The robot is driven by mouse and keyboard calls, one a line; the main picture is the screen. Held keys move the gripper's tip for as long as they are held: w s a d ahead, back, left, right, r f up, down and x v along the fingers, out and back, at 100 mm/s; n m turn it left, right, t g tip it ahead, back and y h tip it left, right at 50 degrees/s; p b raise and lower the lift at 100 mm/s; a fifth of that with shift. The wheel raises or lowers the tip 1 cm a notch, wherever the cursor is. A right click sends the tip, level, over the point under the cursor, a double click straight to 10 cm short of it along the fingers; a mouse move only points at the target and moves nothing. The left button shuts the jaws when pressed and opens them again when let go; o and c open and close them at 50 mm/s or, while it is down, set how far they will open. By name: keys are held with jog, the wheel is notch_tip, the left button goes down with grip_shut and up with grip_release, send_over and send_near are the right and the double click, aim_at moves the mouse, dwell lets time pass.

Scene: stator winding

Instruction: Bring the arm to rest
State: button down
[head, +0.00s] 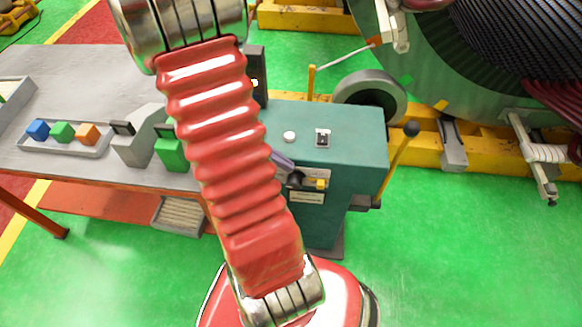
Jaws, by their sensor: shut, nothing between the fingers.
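My arm crosses the middle of the head view. Its red ribbed link (228,165) slants from a metal joint (188,25) at the top to another metal joint (285,300) near the bottom. My gripper is not in view, so I cannot see its fingers or what lies near them. The red link hides part of the bench and the left side of the teal cabinet.
A grey bench (70,85) stands at left with a tray (95,150) of coloured blocks and a green block (172,152). A teal cabinet (355,135) stands behind my arm. A large stator (470,90) is at upper right. Green floor (460,260) is clear at lower right.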

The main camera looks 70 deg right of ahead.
jog(key=shift+w+r, duration=0.2)
jog(key=shift+w, duration=0.05)
dwell(0.7)
jog(key=w+a+r+m+t, duration=0.3)
jog(key=w+a+r+t, duration=0.1)
jog(key=w+a, duration=0.35)
jog(key=w+a+r+m+t, duration=0.35)
jog(key=w+a, duration=0.25)
jog(key=a, duration=0.2)
jog(key=w+a+r+n+t+y, duration=0.2)
jog(key=a+r+t, duration=0.5)
jog(key=a+r, duration=0.5)
jog(key=w+a+n, duration=0.1)
jog(key=a+n, duration=0.1)
jog(key=a, duration=0.2)
jog(key=shift+w+a+r, duration=0.2)
jog(key=shift+a+r, duration=0.05)
